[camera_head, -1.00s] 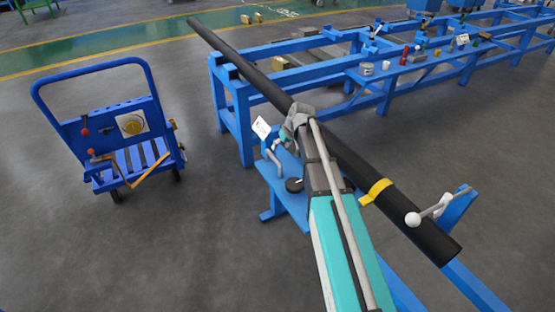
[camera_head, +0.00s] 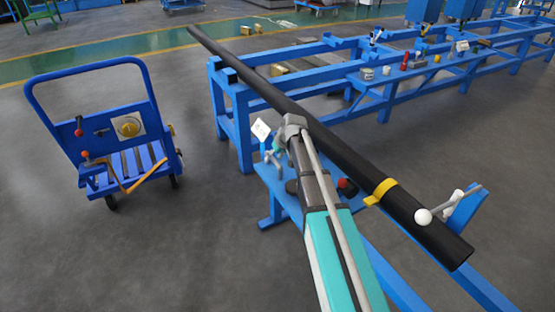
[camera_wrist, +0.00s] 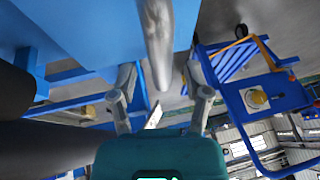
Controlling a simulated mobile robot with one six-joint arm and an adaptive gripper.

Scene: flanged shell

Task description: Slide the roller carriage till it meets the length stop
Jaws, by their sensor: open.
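A blue carriage plate (camera_head: 275,190) sits under the long black pipe (camera_head: 330,150), probably the roller carriage; its rollers are hidden. My gripper (camera_wrist: 161,78) is open in the wrist view. A grey bar (camera_wrist: 158,35) shows between and beyond its fingers; contact cannot be told. In the head view my arm hides most of the gripper.
A blue trolley (camera_head: 125,165) stands on the floor at left. The blue bench frame (camera_head: 235,125) runs to the upper right, with small items on its shelf. The floor between trolley and bench is clear.

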